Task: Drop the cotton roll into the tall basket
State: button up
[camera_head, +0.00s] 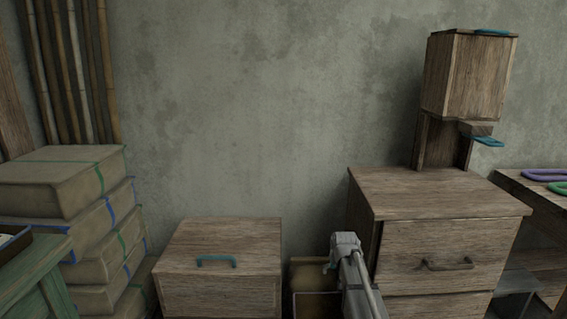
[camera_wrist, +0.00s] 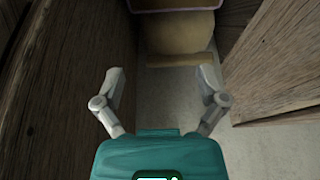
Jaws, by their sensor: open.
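My gripper (camera_wrist: 161,82) is open in the wrist view, its two grey fingers spread with nothing between them. In the head view my gripper's fingertips are hidden; my grey arm reaches into the gap between the two wooden cabinets. A tan, rounded object (camera_wrist: 180,33) lies beyond the fingertips in the wrist view, apart from them. I cannot tell whether it is the cotton roll or part of a basket. No cotton roll or tall basket can be clearly made out in the head view.
A low wooden chest (camera_head: 218,270) with a teal handle stands left of the gap, a taller drawer cabinet (camera_head: 440,255) right. An open box (camera_head: 316,306) sits in the gap. Wooden sides flank my fingers closely. Wrapped bales (camera_head: 65,185) are stacked at left. Pale floor (camera_wrist: 262,145) shows lower right.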

jog(key=w+d+p+v, duration=0.1)
jog(key=p+v, duration=0.7)
jog(key=w+d+r+p+v, duration=0.1)
jog(key=p+v, duration=0.7)
jog(key=v, duration=0.1)
jog(key=shift+w+d, duration=0.3)
jog(key=shift+w, duration=0.15)
dwell(0.7)
jog(key=s+a+f+g, duration=0.1)
jog(key=s+a+g, duration=0.1)
jog(key=s, duration=1)
jog(key=s+a+g, duration=0.2)
jog(key=s, duration=1)
notch_tip(320, 180, up, 27)
jog(key=p, duration=2.7)
jog(key=shift+p, duration=0.35)
jog(key=shift+w, duration=0.1)
